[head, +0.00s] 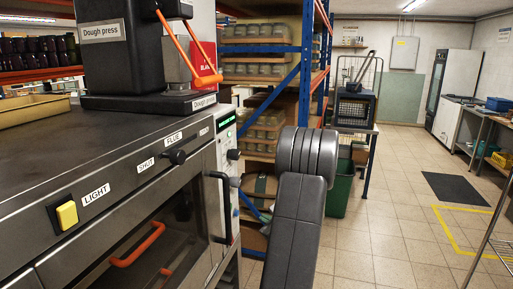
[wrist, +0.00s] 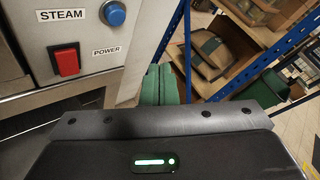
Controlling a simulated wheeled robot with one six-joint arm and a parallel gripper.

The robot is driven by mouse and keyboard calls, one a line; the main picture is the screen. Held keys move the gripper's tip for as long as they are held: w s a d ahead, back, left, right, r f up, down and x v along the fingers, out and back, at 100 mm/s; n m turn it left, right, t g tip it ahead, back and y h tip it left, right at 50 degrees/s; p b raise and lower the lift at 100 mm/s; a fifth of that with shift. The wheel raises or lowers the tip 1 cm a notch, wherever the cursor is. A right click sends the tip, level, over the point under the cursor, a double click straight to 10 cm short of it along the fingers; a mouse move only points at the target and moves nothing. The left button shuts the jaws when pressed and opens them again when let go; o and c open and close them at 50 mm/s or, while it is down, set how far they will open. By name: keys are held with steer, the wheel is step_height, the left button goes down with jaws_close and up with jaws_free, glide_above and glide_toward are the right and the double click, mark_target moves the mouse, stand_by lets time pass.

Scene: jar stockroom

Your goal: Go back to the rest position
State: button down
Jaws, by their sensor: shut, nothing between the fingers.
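My gripper (wrist: 165,122) spans the bottom of the wrist view as a dark housing with a grey bolted edge and a lit green indicator. It is shut and holds nothing. It is below the steel panel with the red POWER switch (wrist: 67,61) and the blue STEAM button (wrist: 114,14), apart from both as far as I can tell. In the head view my grey arm rises at the middle, right of the steel oven (head: 110,165), and my gripper is not visible there. No rest position is marked in either view.
The oven has a yellow LIGHT switch (head: 67,215), a black knob (head: 177,156) and an orange handle (head: 137,246). A dough press (head: 118,68) stands on top. A blue-framed shelf of jars (head: 305,60) is behind my arm. Tiled floor (head: 390,235) at right is open.

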steer(key=shift+s+d, duration=0.15)
steer(key=shift+d, duration=0.35)
steer(key=shift+s+d, duration=0.15)
steer(key=shift+d, duration=0.35)
steer(key=a+b, duration=0.1)
steer(key=w+a+b, duration=0.1)
steer(key=a, duration=0.1)
steer(key=a+b, duration=0.1)
steer(key=a, duration=0.1)
steer(key=shift+w+a+f, duration=0.2)
steer(key=shift+w, duration=0.2)
steer(key=shift+d+b, duration=0.15)
steer(key=shift+b, duration=0.2)
steer(key=r+p, duration=0.1)
steer(key=p, duration=0.3)
